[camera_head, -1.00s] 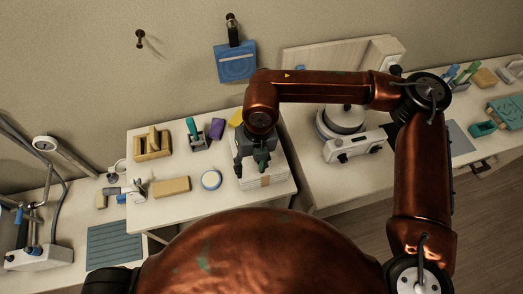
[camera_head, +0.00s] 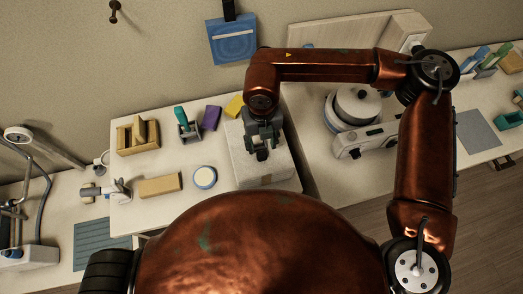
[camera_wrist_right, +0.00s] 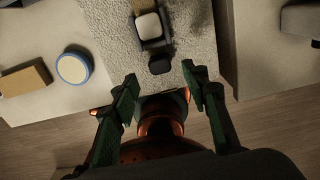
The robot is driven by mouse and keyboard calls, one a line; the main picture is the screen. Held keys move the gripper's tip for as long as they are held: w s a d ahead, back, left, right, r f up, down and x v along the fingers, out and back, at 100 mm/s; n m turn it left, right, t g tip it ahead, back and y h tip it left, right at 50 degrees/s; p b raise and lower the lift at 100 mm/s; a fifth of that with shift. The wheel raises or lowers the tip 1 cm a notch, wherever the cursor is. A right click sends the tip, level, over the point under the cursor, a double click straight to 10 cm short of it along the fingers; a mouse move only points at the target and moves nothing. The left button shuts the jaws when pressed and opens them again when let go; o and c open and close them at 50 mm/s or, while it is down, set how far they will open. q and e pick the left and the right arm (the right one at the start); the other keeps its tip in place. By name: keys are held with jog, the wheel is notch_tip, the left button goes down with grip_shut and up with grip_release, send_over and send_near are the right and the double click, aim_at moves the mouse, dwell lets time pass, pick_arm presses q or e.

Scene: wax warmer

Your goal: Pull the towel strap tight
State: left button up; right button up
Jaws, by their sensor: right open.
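A pale, rough-textured towel (camera_head: 243,166) lies on the worktop below my right gripper (camera_head: 262,154). It fills the upper middle of the right wrist view (camera_wrist_right: 110,32). A dark strap piece with a whitish square (camera_wrist_right: 148,27) lies on the towel, with a small dark tab (camera_wrist_right: 160,64) at its near end. My right gripper's two fingers (camera_wrist_right: 161,80) are spread apart with nothing between them. In the wrist view the tab appears just beyond the fingertips; whether they touch it cannot be told. My left gripper is not in view.
A round blue-rimmed item (camera_head: 205,177), a tan block (camera_head: 160,187) and a wooden holder (camera_head: 138,136) lie left of the towel. A wax warmer (camera_head: 357,105) stands on the worktop to the right. A blue pad (camera_head: 233,42) hangs on the wall.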

aim_at(262, 154)
notch_tip(262, 154, down, 7)
jog(key=shift+s+r+p, duration=0.1)
jog(key=shift+r+p, duration=0.1)
jog(key=shift+p, duration=0.1)
jog(key=shift+c, duration=0.3)
grip_shut()
dwell(0.4)
